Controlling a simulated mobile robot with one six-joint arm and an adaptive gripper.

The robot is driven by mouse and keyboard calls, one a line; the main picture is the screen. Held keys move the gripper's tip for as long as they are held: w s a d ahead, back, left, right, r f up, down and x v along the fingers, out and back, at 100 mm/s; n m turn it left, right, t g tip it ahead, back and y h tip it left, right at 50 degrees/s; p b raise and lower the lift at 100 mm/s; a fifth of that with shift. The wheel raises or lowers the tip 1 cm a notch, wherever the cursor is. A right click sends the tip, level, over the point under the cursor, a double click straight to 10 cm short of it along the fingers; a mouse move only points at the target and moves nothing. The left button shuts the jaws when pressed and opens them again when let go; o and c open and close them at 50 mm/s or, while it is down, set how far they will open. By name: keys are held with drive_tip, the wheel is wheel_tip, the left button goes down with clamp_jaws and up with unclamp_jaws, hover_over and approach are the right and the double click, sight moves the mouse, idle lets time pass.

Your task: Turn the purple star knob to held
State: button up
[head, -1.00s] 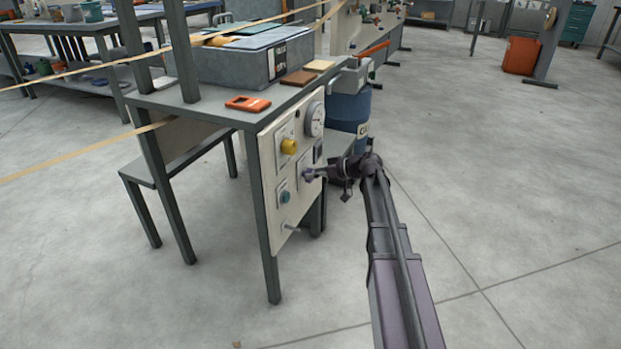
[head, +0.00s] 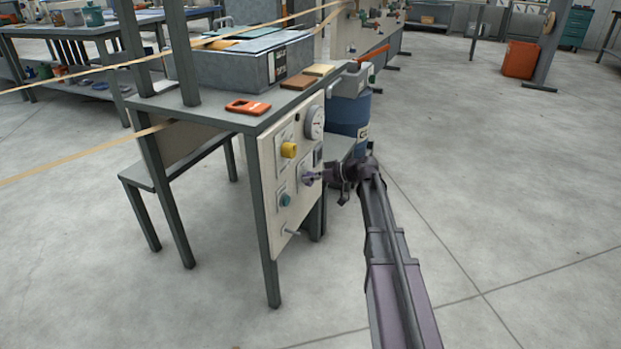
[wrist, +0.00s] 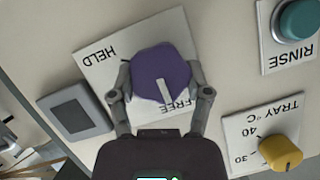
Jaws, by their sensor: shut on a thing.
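The purple star knob (wrist: 162,72) sits on a white plate (wrist: 100,72) lettered HELD and FREE, upside down in the wrist view. Its white pointer line points down toward FREE; HELD is at the upper left. My gripper (wrist: 160,80) has one finger on each side of the knob and is shut on it. In the head view the knob (head: 308,179) is on the cream panel (head: 268,165) at the table's end, with my gripper (head: 321,176) reaching it from the right.
A yellow knob marked TRAY °C (wrist: 281,152) and a teal RINSE button (wrist: 299,22) are close by on the panel. A grey square (wrist: 71,110) is at the left. A dial gauge (head: 315,122) is above, a small lever (head: 291,232) below.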

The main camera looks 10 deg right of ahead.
drive_tip(key=shift+w+m, duration=0.1)
drive_tip(key=shift+m, duration=0.2)
drive_tip(key=shift+w+f+m+g+y+b, duration=0.15)
drive_tip(key=shift+m+g+y+b, duration=0.45)
drive_tip(key=shift+m, duration=0.3)
drive_tip(key=m+y+b, duration=0.1)
drive_tip(key=m+b, duration=0.1)
drive_tip(key=shift+f+m+g, duration=0.15)
drive_tip(key=shift+m+g, duration=0.15)
drive_tip(key=m+y+b, duration=0.1)
drive_tip(key=m+b, duration=0.1)
drive_tip(key=shift+m+g+y, duration=0.3)
drive_tip(key=shift+m+y, duration=0.1)
drive_tip(key=shift+m+y+b, duration=0.6)
drive_tip(key=shift+m+b, duration=0.15)
drive_tip(key=shift+m, duration=0.45)
drive_tip(key=o, duration=1.2)
drive_tip(key=shift+c, duration=0.2)
drive_tip(key=shift+d, duration=0.1)
